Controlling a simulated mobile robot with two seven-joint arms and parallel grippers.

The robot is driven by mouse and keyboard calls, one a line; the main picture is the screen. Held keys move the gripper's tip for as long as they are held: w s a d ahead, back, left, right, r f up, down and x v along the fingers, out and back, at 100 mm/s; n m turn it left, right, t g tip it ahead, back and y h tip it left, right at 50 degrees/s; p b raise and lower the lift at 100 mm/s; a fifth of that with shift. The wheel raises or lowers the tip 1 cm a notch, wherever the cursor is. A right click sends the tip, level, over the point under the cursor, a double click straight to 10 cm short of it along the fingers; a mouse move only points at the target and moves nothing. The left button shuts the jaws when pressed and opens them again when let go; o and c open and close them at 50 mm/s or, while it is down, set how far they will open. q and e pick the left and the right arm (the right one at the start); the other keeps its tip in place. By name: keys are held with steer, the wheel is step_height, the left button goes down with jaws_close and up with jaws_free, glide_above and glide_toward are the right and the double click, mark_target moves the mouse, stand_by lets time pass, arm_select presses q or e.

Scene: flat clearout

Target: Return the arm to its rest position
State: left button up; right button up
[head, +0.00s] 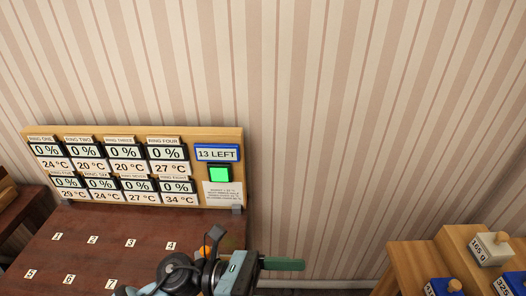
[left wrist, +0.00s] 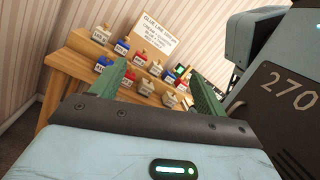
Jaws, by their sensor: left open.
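My left gripper (head: 288,264) is at the bottom middle of the head view, pointing right over the floor gap beside the dark table. A green finger shows there. In the left wrist view the two green fingers of my left gripper (left wrist: 160,84) stand wide apart, with nothing held between them. Beyond them, apart from the fingers, is a stepped wooden stand with small labelled containers. My left arm comes up from the bottom edge in front of the dark table. My right gripper is in neither view.
A dark table (head: 110,262) with numbered spots is at lower left. Behind it stands a wooden display board (head: 135,133) with several 0 % readouts, a "13 LEFT" sign (head: 217,153) and a green square (head: 220,174). The stepped wooden stand (head: 405,262) is at lower right.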

arm_select(q)
steer(key=w+a+f+n+t+y, duration=0.1)
steer(key=a+f+n+t+y, duration=0.4)
steer(key=n, duration=0.6)
steer(key=w+a+f+n+t+y+p, duration=0.1)
steer(key=a+f+n+t+y, duration=0.15)
steer(key=n+t, duration=0.7)
steer(key=w+a+f+n+t+y, duration=0.25)
steer(key=a+n+t, duration=0.25)
steer(key=n, duration=0.7)
steer(key=s+a+f+n+g+y, duration=0.4)
steer(key=s+a+f+n, duration=0.1)
steer(key=s+f+n, duration=0.3)
steer(key=s+a+f+n+g+y+p, duration=0.1)
steer(key=s+a+f+n+g+y, duration=0.2)
steer(key=s+a+f+n, duration=0.3)
steer(key=s+f+n+g, duration=0.1)
steer(key=s+f+n, duration=0.1)
steer(key=s+f, duration=0.3)
steer(key=shift+s+a+f+y, duration=0.3)
steer(key=shift+s+y, duration=0.1)
steer(key=shift+s, duration=0.1)
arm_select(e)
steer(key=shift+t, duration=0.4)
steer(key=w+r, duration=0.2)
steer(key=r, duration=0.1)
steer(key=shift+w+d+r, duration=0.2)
